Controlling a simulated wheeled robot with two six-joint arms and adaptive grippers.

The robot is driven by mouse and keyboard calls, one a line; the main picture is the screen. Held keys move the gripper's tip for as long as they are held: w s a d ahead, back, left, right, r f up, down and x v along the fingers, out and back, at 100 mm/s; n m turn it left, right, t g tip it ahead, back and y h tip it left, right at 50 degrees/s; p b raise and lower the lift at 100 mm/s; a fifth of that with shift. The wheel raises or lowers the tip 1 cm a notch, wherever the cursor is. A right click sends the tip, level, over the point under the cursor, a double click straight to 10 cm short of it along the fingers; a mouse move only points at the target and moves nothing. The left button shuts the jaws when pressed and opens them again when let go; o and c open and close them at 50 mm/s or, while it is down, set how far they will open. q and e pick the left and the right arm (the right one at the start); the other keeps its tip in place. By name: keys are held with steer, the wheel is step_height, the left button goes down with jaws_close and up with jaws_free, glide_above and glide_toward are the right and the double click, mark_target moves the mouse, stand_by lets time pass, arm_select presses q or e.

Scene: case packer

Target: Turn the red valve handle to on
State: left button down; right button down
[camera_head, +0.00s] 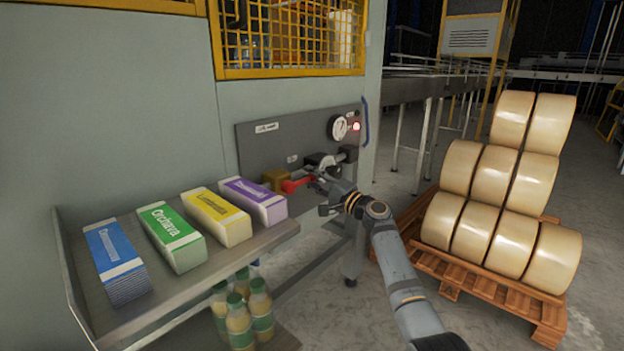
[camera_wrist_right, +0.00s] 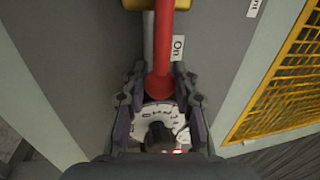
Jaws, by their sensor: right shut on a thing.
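The red valve handle (camera_head: 294,186) sticks out from a brass valve body (camera_head: 274,179) on the grey panel. My right gripper (camera_head: 316,181) is at the handle's free end. In the right wrist view, the red handle (camera_wrist_right: 163,45) runs down from the top, and its rounded end lies between the two fingers of my right gripper (camera_wrist_right: 160,78), which is shut on it. An "On" label (camera_wrist_right: 178,47) shows on the panel right beside the handle in that view. My left gripper is not in view.
A shelf (camera_head: 75,270) with several carton stacks is to the left, with bottles (camera_head: 240,312) below. A pallet (camera_head: 470,275) of big rolls (camera_head: 505,190) stands on the right.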

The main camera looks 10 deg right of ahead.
steer(key=c, duration=1)
jaws_free()
steer(key=shift+f, duration=0.15)
steer(key=shift+d, duration=0.1)
steer(key=v, duration=1.2)
